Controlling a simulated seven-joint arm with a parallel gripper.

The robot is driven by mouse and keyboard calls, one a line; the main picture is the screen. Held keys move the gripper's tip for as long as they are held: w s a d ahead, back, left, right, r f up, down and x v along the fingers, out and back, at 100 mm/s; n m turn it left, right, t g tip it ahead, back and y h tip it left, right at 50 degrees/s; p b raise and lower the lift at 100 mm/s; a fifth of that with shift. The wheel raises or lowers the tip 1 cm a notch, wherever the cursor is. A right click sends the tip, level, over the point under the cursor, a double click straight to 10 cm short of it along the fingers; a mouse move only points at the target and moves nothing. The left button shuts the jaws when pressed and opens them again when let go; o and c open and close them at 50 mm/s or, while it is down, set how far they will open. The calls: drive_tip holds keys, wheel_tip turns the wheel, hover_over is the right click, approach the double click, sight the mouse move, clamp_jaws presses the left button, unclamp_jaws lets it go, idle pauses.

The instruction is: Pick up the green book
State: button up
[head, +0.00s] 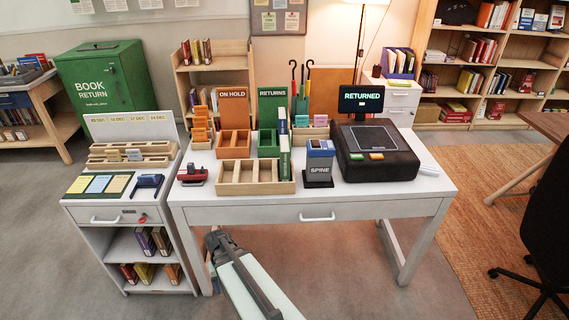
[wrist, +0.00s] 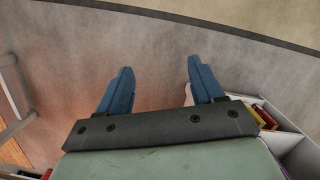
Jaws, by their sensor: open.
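A slim green book (head: 285,160) with a pale band near its top stands upright at the right part of a wooden divided tray (head: 232,189) on the white desk. My gripper (wrist: 159,68) is open and empty, its two blue fingers spread over bare grey floor in the wrist view. In the head view my arm comes up from the bottom edge in front of the desk, well below and left of the book. The green book does not show in the wrist view.
The white desk (head: 350,207) also holds a wooden ON HOLD bin (head: 233,143), a green RETURNS bin (head: 270,100), a SPINE holder (head: 319,168), a dark RETURNED station (head: 395,165) and a red stapler-like item (head: 192,175). A white cart (head: 107,217) stands at left.

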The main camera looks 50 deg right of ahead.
drive_tip(key=w+d+r+m+t, duration=0.2)
drive_tip(key=w+d+r, duration=0.4)
drive_tip(key=d+r, duration=0.45)
wheel_tip(320, 180, up, 35)
drive_tip(key=m+t+h, duration=0.2)
drive_tip(key=t+h, duration=0.1)
drive_tip(key=h, duration=0.1)
hover_over(285, 143)
drive_tip(key=s+a, duration=0.3)
drive_tip(key=shift+s+a+f, duration=0.15)
drive_tip(key=x, duration=0.8)
drive_tip(key=shift+f, duration=0.15)
drive_tip(key=shift+w+d+x, duration=0.1)
drive_tip(key=shift+w+x, duration=0.05)
drive_tip(key=shift+x, duration=1)
drive_tip(key=shift+w+d+x, duration=0.15)
drive_tip(key=shift+w+x, duration=0.05)
drive_tip(key=shift+x, duration=0.95)
drive_tip(key=shift+w+f, duration=0.1)
drive_tip(key=shift+f, duration=0.1)
drive_tip(key=shift+f, duration=0.2)
drive_tip(key=shift+c, duration=0.3)
